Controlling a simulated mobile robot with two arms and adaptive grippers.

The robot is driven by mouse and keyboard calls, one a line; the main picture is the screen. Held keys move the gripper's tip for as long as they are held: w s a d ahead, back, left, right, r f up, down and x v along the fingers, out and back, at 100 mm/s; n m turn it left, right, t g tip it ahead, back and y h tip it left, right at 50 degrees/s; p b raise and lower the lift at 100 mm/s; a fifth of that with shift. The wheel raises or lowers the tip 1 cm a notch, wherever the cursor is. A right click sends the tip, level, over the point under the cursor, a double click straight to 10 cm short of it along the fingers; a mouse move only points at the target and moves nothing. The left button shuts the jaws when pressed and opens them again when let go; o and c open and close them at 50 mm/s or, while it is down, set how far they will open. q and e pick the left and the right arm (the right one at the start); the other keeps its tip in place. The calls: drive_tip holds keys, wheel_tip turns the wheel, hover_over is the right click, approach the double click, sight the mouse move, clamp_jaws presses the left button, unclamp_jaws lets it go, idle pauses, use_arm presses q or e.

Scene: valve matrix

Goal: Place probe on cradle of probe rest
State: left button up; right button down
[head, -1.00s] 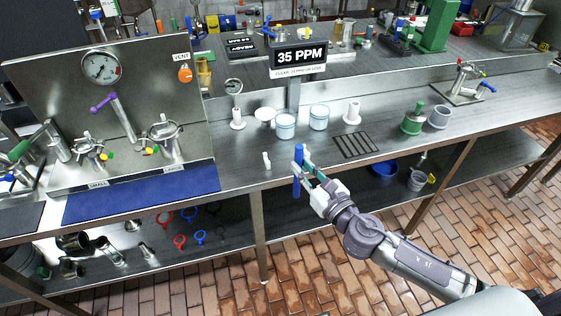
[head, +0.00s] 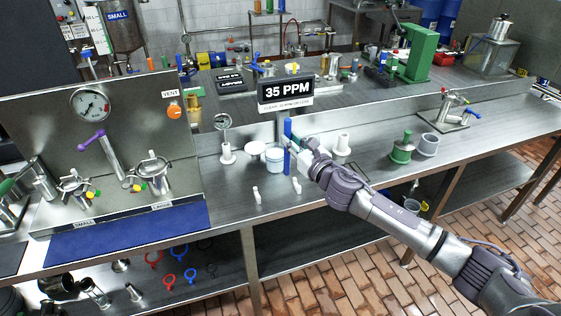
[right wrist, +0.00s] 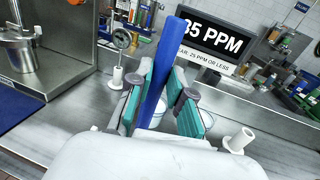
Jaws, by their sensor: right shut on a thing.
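The probe, a blue rod (head: 288,132), stands nearly upright in my right gripper (head: 289,143), above the steel bench in the head view. In the right wrist view the probe (right wrist: 162,75) leans slightly right between the two teal fingers of my right gripper (right wrist: 168,103), which are shut on it. Two small white posts, a left one (head: 257,195) and a right one (head: 297,186), stand near the bench's front edge and look like supports. I cannot tell for sure which piece is the probe rest's cradle. My left gripper is not in view.
A 35 PPM display (head: 286,92) stands behind the probe. A white-lidded jar (head: 274,160), a white stand (head: 341,146) and a round gauge on a white stand (head: 228,155) are close by. A green-topped fitting (head: 403,150) is farther right. The bench front left of the posts is clear.

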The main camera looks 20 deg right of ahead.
drive_tip(key=a+f, duration=0.3)
drive_tip(key=f, duration=0.2)
drive_tip(key=shift+f+b, duration=0.4)
drive_tip(key=shift+f, duration=0.1)
drive_tip(key=shift+f+b, duration=0.55)
drive_tip(key=c, duration=1.1)
unclamp_jaws()
drive_tip(key=shift+o, duration=0.2)
drive_tip(key=shift+r, duration=0.15)
